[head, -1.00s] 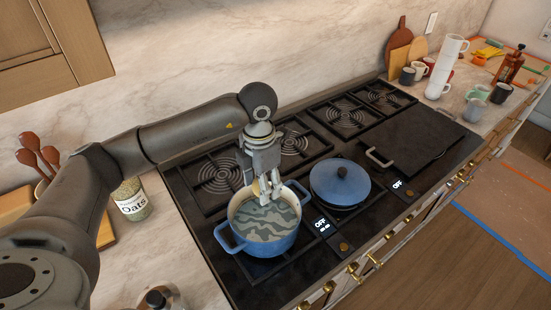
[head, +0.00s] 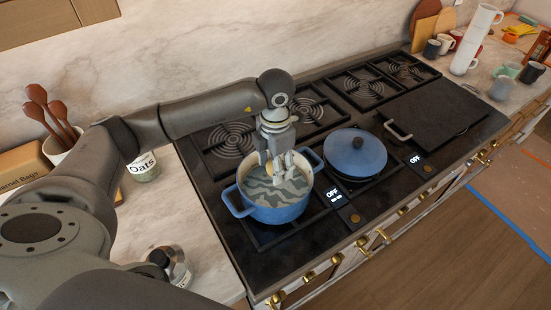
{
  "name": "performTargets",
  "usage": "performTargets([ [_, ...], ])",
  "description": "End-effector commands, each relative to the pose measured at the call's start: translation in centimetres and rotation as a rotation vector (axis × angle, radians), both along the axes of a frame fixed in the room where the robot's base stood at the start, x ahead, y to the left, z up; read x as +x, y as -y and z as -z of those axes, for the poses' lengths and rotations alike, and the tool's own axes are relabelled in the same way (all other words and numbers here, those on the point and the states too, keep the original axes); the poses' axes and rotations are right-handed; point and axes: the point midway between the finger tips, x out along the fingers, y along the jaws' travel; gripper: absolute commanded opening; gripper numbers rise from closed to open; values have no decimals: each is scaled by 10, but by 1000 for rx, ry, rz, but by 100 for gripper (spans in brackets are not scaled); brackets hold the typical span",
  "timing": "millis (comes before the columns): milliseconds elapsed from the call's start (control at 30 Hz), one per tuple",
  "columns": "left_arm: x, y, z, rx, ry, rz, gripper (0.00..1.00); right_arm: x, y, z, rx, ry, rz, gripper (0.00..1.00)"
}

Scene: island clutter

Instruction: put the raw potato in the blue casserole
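The blue casserole (head: 274,209) stands uncovered on the front left burner, with a grey, wavy-patterned interior or contents. My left gripper (head: 277,174) points down into its opening from above. A small tan patch, which looks like the raw potato (head: 268,170), shows at the gripper's fingers, mostly hidden by them. The gripper appears shut on it, inside or just above the pot's rim. My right gripper is not in view.
A black griddle cover (head: 437,112) lies farther right. Mugs (head: 465,57) stand at the back right.

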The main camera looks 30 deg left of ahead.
Motion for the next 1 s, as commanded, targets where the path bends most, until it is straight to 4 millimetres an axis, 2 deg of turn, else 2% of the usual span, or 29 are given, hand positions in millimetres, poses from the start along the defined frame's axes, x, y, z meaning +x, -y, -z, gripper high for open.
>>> performTargets([
  [33, 0, 0, 10, 1, -1, 0, 27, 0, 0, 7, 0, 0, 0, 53],
  [200, 0, 0, 26, -2, -1, -1, 27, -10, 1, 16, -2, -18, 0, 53],
  [400, 0, 0, 32, 0, 0, -1, 27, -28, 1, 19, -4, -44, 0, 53],
  [600, 0, 0, 31, 0, 0, -1, 27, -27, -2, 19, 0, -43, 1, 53],
  [633, 0, 0, 31, 0, 0, -1, 54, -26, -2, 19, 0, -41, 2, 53],
  [800, 0, 0, 31, 0, 0, 0, 76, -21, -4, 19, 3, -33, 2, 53],
  [1000, 0, 0, 31, 0, 0, 0, 76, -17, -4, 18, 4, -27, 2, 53],
])
